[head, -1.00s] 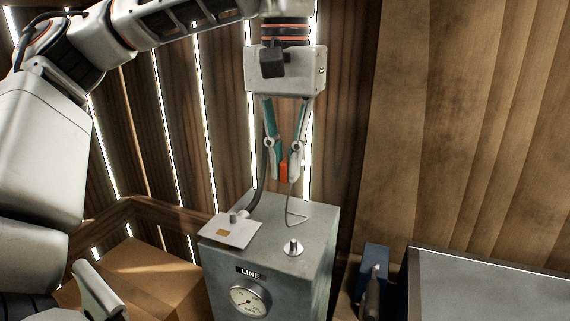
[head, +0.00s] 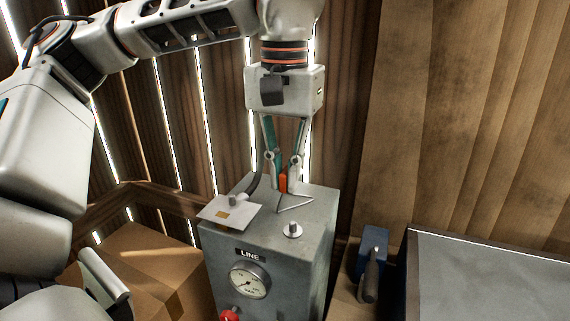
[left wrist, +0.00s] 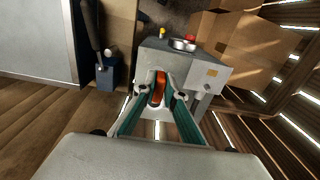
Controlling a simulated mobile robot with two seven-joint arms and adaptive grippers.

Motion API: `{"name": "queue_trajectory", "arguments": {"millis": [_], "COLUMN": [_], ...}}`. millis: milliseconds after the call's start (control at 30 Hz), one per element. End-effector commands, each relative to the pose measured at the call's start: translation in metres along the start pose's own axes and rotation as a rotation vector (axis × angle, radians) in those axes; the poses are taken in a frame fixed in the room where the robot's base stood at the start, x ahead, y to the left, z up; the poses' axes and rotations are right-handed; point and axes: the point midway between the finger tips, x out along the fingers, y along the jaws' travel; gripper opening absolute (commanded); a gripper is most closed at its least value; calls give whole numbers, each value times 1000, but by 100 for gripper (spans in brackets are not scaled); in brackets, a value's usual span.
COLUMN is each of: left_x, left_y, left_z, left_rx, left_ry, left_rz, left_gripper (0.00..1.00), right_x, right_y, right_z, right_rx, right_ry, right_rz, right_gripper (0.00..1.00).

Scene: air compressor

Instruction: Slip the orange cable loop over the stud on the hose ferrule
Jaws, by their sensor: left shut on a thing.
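My left gripper (head: 283,188) points down above the top of the grey compressor box (head: 318,215) and is shut on the orange part of the cable loop (head: 283,183). The orange part also shows between the fingers in the left wrist view (left wrist: 158,88). A thin wire loop (head: 296,204) hangs below the fingertips, near the box top; I cannot tell whether it touches. A silver stud (head: 292,230) stands upright on the box, nearer the front, apart from the loop. A black hose (head: 256,182) bends down to a metal ferrule (head: 234,199) at the left. My right gripper is not in view.
A white card (head: 225,214) lies at the box's left edge by the ferrule. A gauge (head: 249,280) and red knob (head: 229,315) are on the front. A cardboard box (head: 150,265) stands left; a blue block (head: 374,245) and grey-topped surface (head: 480,275) are right.

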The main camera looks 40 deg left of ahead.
Motion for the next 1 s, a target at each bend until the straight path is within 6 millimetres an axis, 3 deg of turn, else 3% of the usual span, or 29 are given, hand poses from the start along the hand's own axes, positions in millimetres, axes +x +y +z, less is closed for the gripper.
{"name": "queue_trajectory", "arguments": {"millis": [533, 1000], "left_x": [29, 31], "left_y": [0, -2], "left_z": [0, 0], "left_rx": [1, 0], "left_ry": [0, 1], "left_rz": [0, 1], "left_gripper": [0, 0], "right_x": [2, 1], "right_y": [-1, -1], "right_z": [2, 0], "right_rx": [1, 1], "right_ry": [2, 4], "right_rz": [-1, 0], "right_gripper": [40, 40]}}
